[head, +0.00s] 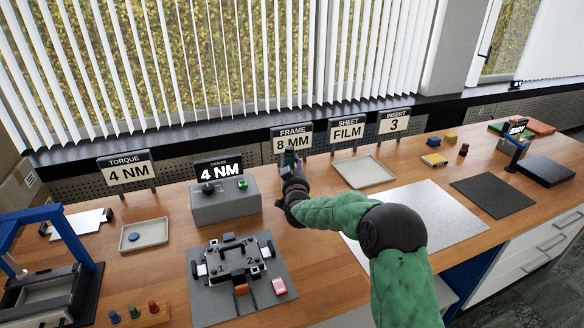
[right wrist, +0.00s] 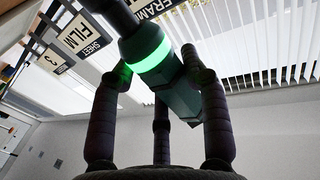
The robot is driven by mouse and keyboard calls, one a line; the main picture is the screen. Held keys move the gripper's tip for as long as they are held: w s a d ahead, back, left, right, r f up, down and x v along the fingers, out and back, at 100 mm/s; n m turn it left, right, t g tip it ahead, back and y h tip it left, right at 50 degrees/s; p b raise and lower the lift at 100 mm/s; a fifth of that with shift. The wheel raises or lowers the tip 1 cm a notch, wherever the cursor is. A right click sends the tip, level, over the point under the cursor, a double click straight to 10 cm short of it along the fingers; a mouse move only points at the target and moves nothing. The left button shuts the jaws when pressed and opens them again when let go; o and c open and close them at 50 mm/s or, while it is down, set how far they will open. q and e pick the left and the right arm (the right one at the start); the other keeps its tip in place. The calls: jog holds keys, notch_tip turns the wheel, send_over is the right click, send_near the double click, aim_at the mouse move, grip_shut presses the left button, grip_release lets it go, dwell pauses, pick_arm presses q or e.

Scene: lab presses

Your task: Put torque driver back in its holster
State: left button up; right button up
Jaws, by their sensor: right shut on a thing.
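The torque driver (right wrist: 150,50) is dark teal with a glowing green ring, and it fills the upper middle of the right wrist view. My right gripper (right wrist: 162,85) is shut on it, with dark fingers on both sides of its body. In the head view the right gripper (head: 289,178) is above the back of the bench, in front of the "FRAME 8 MM" sign. Only a small dark teal part of the driver (head: 290,158) shows above the fingers there. I cannot make out the holster for certain; the gripper and arm cover that area. My left gripper is not in view.
A grey control box (head: 226,208) with a "4 NM" display stands left of the gripper. A fixture (head: 237,262) sits on a grey mat in front. An empty tray (head: 364,172) and a pale sheet (head: 440,215) lie to the right. Signs (head: 293,139) line the back.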

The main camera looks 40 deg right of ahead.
jog(key=shift+r, duration=0.1)
dwell(0.3)
jog(key=shift+f+b, duration=1.85)
jog(key=shift+f, duration=0.2)
jog(key=shift+f, duration=0.9)
jog(key=o, duration=1.4)
jog(key=shift+c, duration=0.2)
jog(key=shift+f, duration=0.2)
jog(key=v, duration=1.2)
jog(key=shift+r, duration=0.2)
